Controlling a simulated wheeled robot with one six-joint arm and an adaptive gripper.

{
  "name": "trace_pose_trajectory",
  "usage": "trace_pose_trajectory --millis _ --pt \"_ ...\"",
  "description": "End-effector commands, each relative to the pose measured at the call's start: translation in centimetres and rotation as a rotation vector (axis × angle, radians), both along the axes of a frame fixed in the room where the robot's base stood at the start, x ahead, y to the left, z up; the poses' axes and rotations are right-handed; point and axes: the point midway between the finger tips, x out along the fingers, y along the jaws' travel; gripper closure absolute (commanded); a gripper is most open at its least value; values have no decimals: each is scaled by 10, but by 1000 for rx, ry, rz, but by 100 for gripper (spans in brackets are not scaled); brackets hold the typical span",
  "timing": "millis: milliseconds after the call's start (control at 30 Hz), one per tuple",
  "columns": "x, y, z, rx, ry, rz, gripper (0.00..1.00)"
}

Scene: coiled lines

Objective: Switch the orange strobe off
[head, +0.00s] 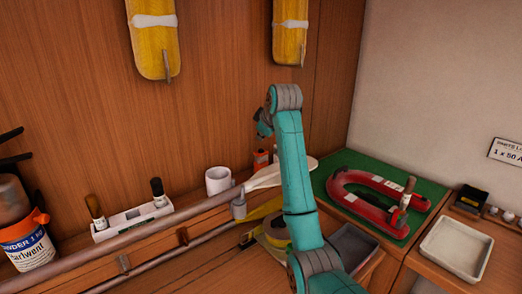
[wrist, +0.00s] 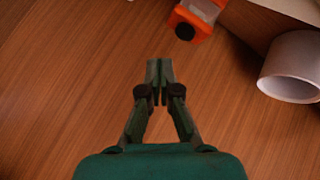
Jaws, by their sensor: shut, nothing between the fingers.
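An orange box-shaped thing, likely the strobe (wrist: 202,22), shows at the top of the wrist view, partly cut off by the frame edge. It has a black round knob or button (wrist: 184,31) on its near end. In the head view a small orange thing (head: 261,158) shows left of my arm, partly hidden. My gripper (wrist: 159,66) is shut and empty in the wrist view, below the orange thing and apart from it, over wood. In the head view my fingertips cannot be made out clearly. The strobe's on or off state cannot be told.
A white cup (wrist: 292,68) lies right of the orange thing; it also shows in the head view (head: 218,180). A red horseshoe-shaped thing (head: 375,203) lies on a green mat. A white tray (head: 456,248) stands at right. A long rail runs along the bench at left.

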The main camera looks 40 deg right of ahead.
Motion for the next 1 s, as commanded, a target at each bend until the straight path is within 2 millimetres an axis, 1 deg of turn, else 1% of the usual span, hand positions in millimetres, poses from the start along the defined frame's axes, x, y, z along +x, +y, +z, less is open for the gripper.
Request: trace_pose_trajectory --millis 200,433,567,1000 --pt "0 0 20 0 -1 0 100" --pt "0 0 37 0 0 0 100" --pt "0 0 40 1 1 1 100" --pt "0 0 40 0 0 0 100"
